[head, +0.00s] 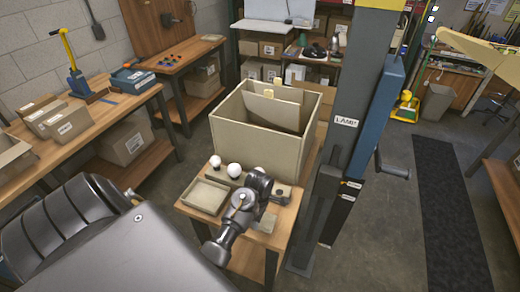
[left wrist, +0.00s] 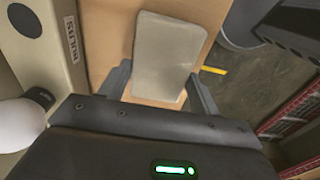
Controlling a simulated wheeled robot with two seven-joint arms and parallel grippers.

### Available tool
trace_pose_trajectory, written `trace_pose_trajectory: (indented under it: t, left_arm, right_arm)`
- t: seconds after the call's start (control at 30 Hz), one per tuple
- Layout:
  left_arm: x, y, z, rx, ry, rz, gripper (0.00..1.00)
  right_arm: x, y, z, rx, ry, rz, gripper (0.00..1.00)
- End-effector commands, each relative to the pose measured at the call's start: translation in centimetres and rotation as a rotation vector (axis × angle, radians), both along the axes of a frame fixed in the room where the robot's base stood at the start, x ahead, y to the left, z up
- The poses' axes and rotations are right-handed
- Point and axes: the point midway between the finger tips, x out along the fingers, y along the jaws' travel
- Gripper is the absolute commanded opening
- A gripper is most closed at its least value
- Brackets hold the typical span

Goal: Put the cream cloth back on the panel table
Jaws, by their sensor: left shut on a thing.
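The cream cloth (left wrist: 168,55) is a flat, pale, folded-looking rectangle between the two fingers of my left gripper in the left wrist view. A pale patch of it (head: 265,223) shows below my left gripper (head: 258,212) in the head view. My left gripper is shut on the cloth, over the right front part of a small wooden table (head: 235,233). Whether the cloth still touches the table top is hard to tell. A table beneath an upright wooden panel (head: 172,62) stands at the back left. My right gripper is not in view.
A large open beige box (head: 250,150) with dividers stands behind my left gripper. A shallow tray (head: 204,195) and white bulbs (head: 234,170) sit left of it. A grey column (head: 350,130) rises close to the right. A wooden bench (head: 105,115) with cartons is at left.

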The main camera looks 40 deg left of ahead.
Motion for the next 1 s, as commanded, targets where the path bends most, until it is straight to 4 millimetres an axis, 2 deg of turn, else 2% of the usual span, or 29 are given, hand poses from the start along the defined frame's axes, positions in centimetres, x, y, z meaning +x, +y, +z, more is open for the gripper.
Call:
trace_pose_trajectory:
  t: [0.13, 0.37, 0.4, 0.53, 0.87, 1.0]
  left_arm:
    - [-0.3, 0.4, -1.7, -0.001, 0.002, 0.009, 0.41]
    - [-0.4, 0.5, -1.9, -0.001, -0.001, 0.011, 0.41]
    - [-0.4, 0.4, -1.9, -0.001, -0.001, 0.011, 0.67]
    - [-0.4, 0.4, -1.9, -0.001, 0.0, 0.011, 0.84]
    - [-0.3, 0.4, -1.6, -0.001, -0.001, 0.01, 0.84]
    - [0.0, 0.1, -0.2, 0.0, -0.004, 0.004, 0.84]
  right_arm:
    - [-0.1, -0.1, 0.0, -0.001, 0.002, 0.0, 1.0]
    - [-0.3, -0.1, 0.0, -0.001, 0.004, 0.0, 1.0]
    - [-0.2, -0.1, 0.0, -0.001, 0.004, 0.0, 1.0]
    - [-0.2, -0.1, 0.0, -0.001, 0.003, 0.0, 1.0]
    - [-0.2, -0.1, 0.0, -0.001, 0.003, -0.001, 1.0]
    - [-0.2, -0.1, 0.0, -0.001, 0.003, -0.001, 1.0]
